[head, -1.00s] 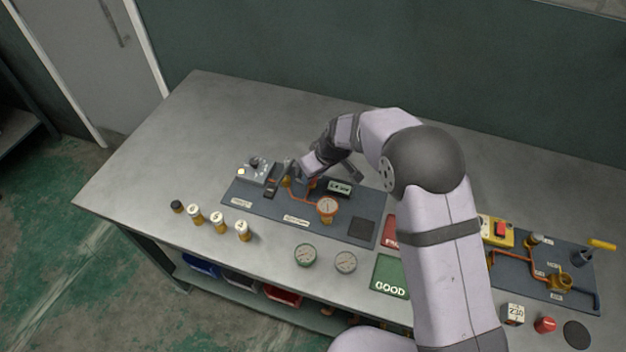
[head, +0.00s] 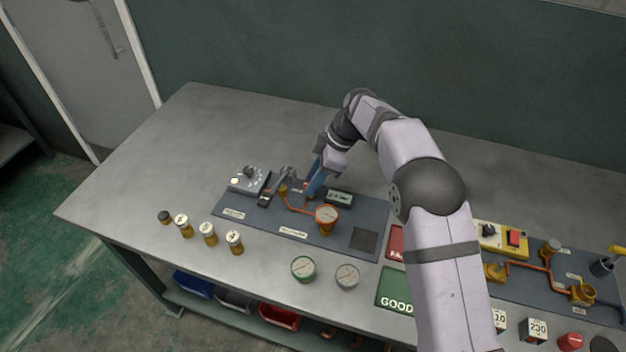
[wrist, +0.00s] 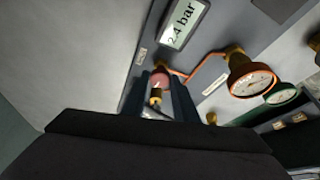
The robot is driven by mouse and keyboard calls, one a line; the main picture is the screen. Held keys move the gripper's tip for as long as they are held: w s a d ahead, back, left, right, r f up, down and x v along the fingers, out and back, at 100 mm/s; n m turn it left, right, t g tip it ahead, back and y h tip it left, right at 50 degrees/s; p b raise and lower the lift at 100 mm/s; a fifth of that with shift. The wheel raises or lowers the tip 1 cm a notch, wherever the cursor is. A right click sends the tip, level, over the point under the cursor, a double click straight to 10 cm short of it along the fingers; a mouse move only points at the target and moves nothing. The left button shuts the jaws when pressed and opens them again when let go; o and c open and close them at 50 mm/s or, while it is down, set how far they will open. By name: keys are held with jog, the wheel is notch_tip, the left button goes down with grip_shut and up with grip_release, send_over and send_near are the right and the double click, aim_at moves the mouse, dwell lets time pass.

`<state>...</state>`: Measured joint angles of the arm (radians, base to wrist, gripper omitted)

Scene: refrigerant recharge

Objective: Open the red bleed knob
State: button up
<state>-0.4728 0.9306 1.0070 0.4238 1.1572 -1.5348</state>
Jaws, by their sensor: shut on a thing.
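The red bleed knob (wrist: 160,80) shows in the wrist view, between the tips of my two blue fingers. My gripper (wrist: 163,88) is shut on it; the knob is partly hidden by the fingers. In the head view my gripper (head: 312,190) points down at the back of the dark left panel (head: 265,222), and the knob is mostly hidden there. A small display (wrist: 180,22) beside the knob reads 2.4 bar in the wrist view.
An orange gauge (head: 327,217) stands on copper piping right of my gripper. A grey lever fitting (head: 283,179) and a dial box (head: 248,180) stand to its left. The table's back left is clear.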

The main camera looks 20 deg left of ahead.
jog(key=shift+n, duration=0.6)
jog(key=shift+g, duration=0.3)
jog(key=o, duration=1.1)
jog(key=shift+c, duration=0.2)
jog(key=shift+w+r, duration=0.1)
jog(key=v, duration=0.7)
jog(key=shift+b, duration=0.35)
jog(key=shift+r, duration=0.1)
